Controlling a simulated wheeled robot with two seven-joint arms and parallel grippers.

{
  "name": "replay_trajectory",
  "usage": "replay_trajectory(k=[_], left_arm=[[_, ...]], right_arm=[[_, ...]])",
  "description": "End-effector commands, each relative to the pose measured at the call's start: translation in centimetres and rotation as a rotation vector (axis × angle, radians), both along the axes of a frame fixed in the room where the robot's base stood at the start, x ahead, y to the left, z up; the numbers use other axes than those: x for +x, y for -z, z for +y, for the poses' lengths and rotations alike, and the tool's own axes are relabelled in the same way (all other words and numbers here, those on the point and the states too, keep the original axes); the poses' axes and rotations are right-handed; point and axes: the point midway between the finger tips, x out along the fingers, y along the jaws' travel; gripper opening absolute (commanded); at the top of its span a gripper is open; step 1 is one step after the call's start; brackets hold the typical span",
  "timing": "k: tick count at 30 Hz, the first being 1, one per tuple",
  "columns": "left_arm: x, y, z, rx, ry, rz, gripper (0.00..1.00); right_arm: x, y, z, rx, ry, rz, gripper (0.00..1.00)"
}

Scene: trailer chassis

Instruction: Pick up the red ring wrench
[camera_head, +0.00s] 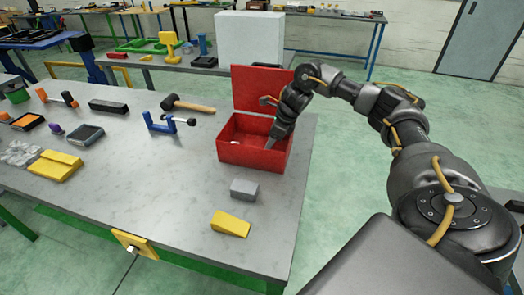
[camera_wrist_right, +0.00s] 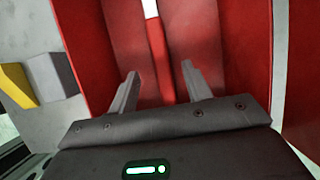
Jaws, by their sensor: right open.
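The red toolbox (camera_head: 235,153) stands open on the grey workbench, its lid raised at the back. My right gripper (camera_head: 270,145) reaches down into it from the right. In the right wrist view the gripper (camera_wrist_right: 160,76) is open, its two fingers apart over the red interior. A narrow red bar (camera_wrist_right: 157,50) with a pale piece (camera_wrist_right: 150,8) at its far end runs between and beyond the fingers. It may be the red ring wrench, but red on red makes this unclear. A small pale piece (camera_head: 235,142) also shows inside the box in the head view. My left gripper is not in view.
A grey block (camera_head: 244,189) and a yellow wedge (camera_head: 231,224) lie in front of the toolbox. A hammer (camera_head: 188,104) and a blue clamp (camera_head: 168,124) lie to its left. Further left are several other tools. Bare bench lies between them.

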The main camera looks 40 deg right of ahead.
Motion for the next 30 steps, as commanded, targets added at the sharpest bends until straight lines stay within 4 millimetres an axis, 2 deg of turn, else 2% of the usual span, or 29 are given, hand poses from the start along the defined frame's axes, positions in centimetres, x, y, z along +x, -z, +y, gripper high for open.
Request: replay_trajectory(k=[3,9,30], left_arm=[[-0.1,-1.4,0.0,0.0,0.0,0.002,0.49],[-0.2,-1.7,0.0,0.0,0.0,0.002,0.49],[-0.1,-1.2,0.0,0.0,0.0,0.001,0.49]], right_arm=[[0.7,1.3,0.5,0.001,0.002,0.006,0.49],[1.5,3.5,1.0,0.001,0.001,0.002,0.49],[1.5,4.2,1.0,0.0,0.001,0.001,0.49]])
